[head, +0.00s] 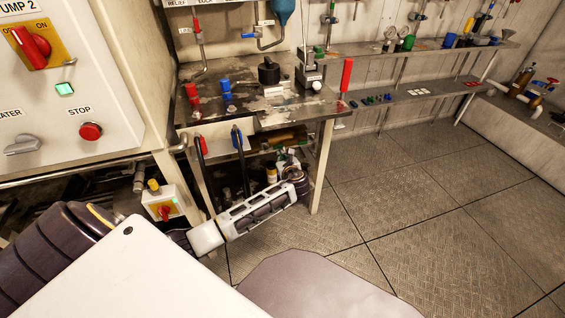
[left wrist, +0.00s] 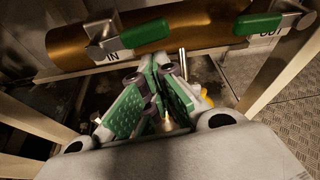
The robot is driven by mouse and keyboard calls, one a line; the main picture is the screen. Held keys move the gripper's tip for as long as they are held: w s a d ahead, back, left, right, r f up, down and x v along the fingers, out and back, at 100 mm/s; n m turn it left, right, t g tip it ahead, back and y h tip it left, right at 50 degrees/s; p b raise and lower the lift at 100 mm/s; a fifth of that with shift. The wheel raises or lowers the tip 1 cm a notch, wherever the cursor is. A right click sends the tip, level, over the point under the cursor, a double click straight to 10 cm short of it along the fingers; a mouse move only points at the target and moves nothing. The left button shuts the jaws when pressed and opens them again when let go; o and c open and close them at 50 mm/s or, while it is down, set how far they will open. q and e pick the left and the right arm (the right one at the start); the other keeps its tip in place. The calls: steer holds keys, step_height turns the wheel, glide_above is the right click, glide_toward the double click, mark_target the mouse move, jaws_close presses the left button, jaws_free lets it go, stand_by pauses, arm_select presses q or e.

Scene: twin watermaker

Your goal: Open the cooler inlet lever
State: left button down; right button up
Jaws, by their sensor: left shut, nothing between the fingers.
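The cooler inlet lever (left wrist: 150,33) has a green grip and a metal bracket labelled IN. It shows in the left wrist view at the upper left, its grip lying along the brass cooler cylinder (left wrist: 196,20). A matching green lever labelled OUT (left wrist: 264,22) is at the upper right. My left gripper (left wrist: 160,76) is shut and empty, its green-padded fingers just below the inlet lever in the picture; contact cannot be told. In the head view my left gripper (head: 289,165) is under the workbench, where the levers cannot be made out. My right gripper is out of view.
The workbench (head: 310,104) stands above my left gripper, with a leg (head: 322,165) to its right. Red (head: 200,146) and blue (head: 238,138) handles hang at its front. The floor (head: 420,190) at the right is clear.

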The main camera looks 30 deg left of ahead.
arm_select(q)
steer(key=shift+r, duration=0.35)
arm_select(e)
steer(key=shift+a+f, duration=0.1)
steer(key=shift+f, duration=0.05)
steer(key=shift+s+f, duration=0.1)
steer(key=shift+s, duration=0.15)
arm_select(q)
steer(key=shift+w+r+n, duration=0.1)
steer(key=shift+r+n, duration=0.05)
steer(key=shift+n, duration=0.15)
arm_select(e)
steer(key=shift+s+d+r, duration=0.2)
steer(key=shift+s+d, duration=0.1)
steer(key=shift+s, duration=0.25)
